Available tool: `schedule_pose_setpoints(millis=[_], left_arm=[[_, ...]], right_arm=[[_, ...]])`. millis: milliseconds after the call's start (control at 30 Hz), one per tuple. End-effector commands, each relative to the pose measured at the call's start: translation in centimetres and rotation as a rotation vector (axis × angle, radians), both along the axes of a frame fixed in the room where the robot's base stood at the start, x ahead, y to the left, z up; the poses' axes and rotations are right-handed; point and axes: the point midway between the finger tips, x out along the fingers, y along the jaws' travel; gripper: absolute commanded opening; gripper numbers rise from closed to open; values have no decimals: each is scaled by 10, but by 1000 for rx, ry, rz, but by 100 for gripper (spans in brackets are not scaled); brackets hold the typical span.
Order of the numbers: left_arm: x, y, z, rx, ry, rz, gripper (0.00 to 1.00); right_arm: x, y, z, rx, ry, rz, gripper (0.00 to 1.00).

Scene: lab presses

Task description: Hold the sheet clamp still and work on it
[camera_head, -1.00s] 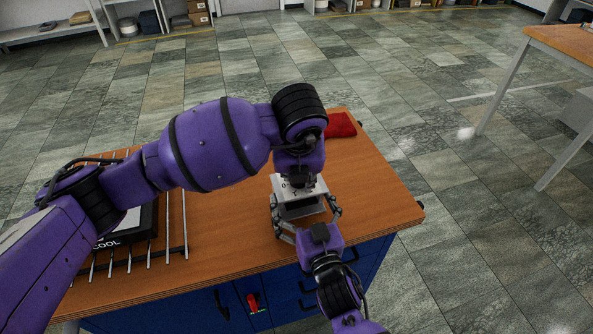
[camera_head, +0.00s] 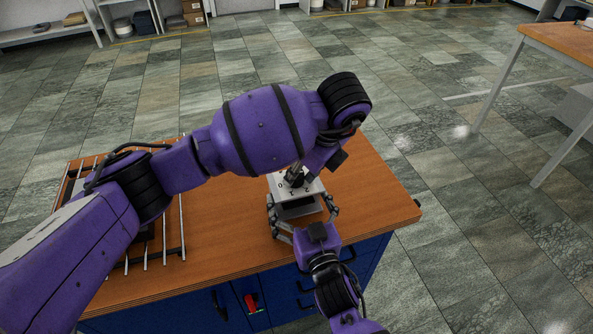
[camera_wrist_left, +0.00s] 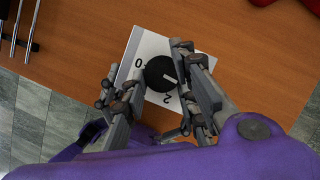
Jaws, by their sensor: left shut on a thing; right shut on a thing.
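The sheet clamp (camera_head: 300,207) stands upright on the wooden bench top, a small grey box with a white top plate marked 0, 1 and 2. A round black knob (camera_wrist_left: 160,73) with a white pointer line sits on that plate. My left gripper (camera_head: 296,177) comes down from above and is shut on the knob; its fingers (camera_wrist_left: 158,72) lie on either side of it in the left wrist view. My right gripper (camera_head: 304,214) is at the front of the clamp, its fingers shut on the left and right sides of the body.
A rack of metal rods (camera_head: 183,215) lies on the bench's left side, partly behind my left arm. A red cloth-like thing (camera_wrist_left: 262,2) shows at the wrist view's top edge. The bench top right of the clamp (camera_head: 375,205) is clear. Another table (camera_head: 560,45) stands at far right.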

Motion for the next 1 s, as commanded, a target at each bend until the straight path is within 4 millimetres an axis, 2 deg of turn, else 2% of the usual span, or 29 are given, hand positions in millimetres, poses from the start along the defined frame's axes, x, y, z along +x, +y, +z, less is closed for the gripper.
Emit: schedule_pose_setpoints(millis=[33, 300, 733, 767, 800, 867, 1000], left_arm=[[0, 4, 0, 12, 3, 28, 1], [-1, 3, 0, 13, 5, 89, 1], [-2, 3, -1, 11, 9, 95, 1], [-2, 2, -1, 11, 9, 95, 29], [-2, 2, -1, 10, 10, 94, 35], [-2, 2, -1, 9, 9, 94, 41], [-2, 2, -1, 9, 7, 94, 41]], right_arm=[[2, -6, -2, 1, 8, -11, 50], [2, -6, -2, 0, 9, -11, 50], [2, -6, -2, 0, 9, -11, 50], [2, -6, -2, 0, 8, -11, 50], [2, -6, -2, 0, 8, -11, 50], [2, -6, -3, 0, 8, -11, 50], [1, -5, -2, -1, 7, -9, 50]])
